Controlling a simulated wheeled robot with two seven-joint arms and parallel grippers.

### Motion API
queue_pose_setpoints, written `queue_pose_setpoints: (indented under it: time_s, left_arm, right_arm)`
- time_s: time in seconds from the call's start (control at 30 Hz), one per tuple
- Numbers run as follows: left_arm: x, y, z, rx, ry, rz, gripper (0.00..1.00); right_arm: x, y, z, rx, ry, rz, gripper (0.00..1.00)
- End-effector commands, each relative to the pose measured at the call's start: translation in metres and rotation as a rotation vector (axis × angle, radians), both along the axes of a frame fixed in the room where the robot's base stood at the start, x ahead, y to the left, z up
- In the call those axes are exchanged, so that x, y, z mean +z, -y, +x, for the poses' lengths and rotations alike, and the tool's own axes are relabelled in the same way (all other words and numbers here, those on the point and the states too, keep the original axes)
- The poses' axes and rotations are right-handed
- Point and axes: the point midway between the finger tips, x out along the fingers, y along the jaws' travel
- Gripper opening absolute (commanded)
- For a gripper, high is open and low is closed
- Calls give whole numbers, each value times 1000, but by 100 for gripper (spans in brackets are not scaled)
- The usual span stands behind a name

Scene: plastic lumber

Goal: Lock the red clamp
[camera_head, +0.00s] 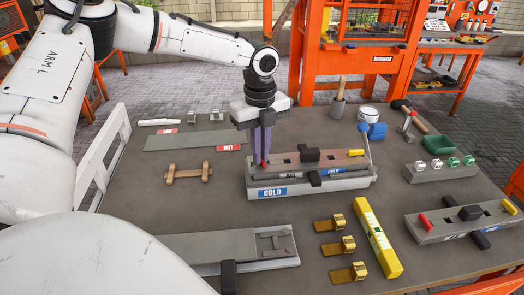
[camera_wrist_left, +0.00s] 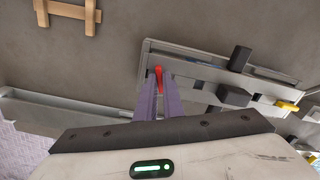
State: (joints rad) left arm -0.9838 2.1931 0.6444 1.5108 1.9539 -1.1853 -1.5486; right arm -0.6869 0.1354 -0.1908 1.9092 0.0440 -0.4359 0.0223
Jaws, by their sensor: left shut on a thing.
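My left gripper (camera_head: 261,162) reaches down from above to the left end of the grey mould labelled COLD (camera_head: 330,188). Its purple fingers are closed on the red clamp (camera_wrist_left: 158,76), a small red lever. In the head view only a bit of red shows beside the fingertips. In the left wrist view, the left gripper (camera_wrist_left: 157,88) has the red lever between its fingertips, at the mould's edge. My right gripper is not in view.
A second mould (camera_head: 440,228) with red and yellow levers lies at the right. A yellow level (camera_head: 378,238) and several brass pieces (camera_head: 336,246) lie in front. A wooden piece (camera_head: 188,174) lies left. A mallet (camera_head: 340,103) and white cup (camera_head: 369,113) stand behind.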

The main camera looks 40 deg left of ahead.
Motion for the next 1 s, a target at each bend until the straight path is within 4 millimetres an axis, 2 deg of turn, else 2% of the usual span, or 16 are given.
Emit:
queue_pose_setpoints:
  time_s: [0.37, 0.63, 0.87, 0.9, 1.0]
  left_arm:
    - [-1, 0, -1, -74, -3, 0, 0]
    - [-1, 0, -1, -358, -3, -2, 0]
    - [-1, 0, -1, -392, -3, -1, 0]
    - [-1, 0, -1, -392, -4, 0, 11]
    - [-1, 0, -1, -391, -3, -1, 28]
  right_arm:
    - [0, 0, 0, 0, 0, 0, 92]
    - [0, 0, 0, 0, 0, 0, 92]
    - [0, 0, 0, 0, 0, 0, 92]
    - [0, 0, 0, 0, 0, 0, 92]
    - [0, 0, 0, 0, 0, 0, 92]
